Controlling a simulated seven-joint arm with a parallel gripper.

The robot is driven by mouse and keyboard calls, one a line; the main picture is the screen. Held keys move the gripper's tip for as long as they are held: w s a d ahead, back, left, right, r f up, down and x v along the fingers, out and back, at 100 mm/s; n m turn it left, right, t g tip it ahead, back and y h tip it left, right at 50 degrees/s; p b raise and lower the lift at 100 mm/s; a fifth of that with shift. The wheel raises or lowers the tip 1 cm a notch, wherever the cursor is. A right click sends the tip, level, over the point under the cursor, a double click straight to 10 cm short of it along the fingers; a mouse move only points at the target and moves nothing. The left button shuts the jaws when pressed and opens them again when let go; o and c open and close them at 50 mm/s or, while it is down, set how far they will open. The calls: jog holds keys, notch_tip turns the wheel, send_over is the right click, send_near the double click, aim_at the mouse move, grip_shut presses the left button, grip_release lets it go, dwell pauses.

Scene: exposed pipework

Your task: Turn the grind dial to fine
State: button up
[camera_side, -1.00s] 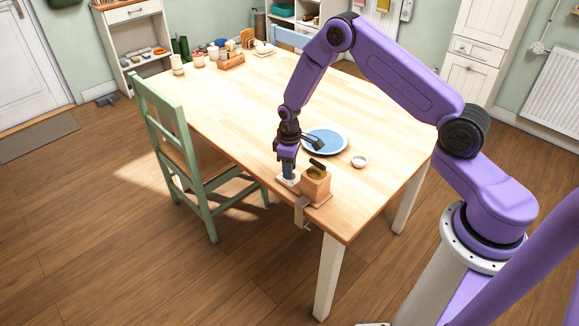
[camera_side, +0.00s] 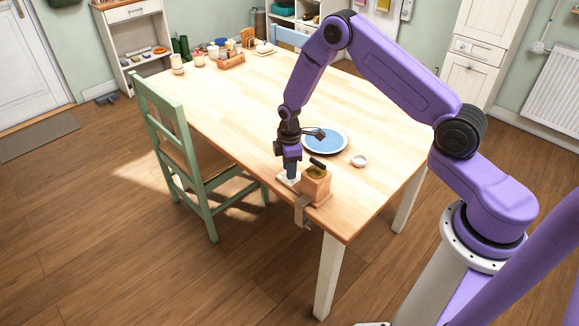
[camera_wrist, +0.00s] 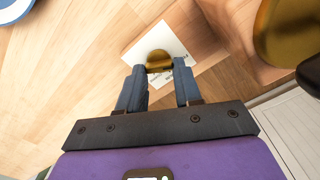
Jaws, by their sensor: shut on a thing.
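The grind dial (camera_wrist: 159,61) is a small brass knob on a white card with printed text (camera_wrist: 177,43), seen in the wrist view. My gripper (camera_wrist: 160,72) is shut on the dial, with a dark blue finger on each side of it. The print is partly covered and too small to read. In the side view my gripper (camera_side: 291,174) points down beside the wooden grinder box (camera_side: 316,184), and its fingers hide the dial. The grinder has a brass bowl on top and a dark crank handle (camera_side: 318,163).
A metal clamp (camera_side: 301,210) holds the grinder at the table's near corner. Jars (camera_side: 198,60) and a wooden tray are at the far end. The table's middle is clear.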

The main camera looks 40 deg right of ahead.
dwell(0.3)
jog(key=o, duration=1)
jog(key=shift+o, duration=0.2)
jog(key=shift+r, duration=0.1)
notch_tip(320, 180, up, 17)
jog(key=shift+r, duration=0.1)
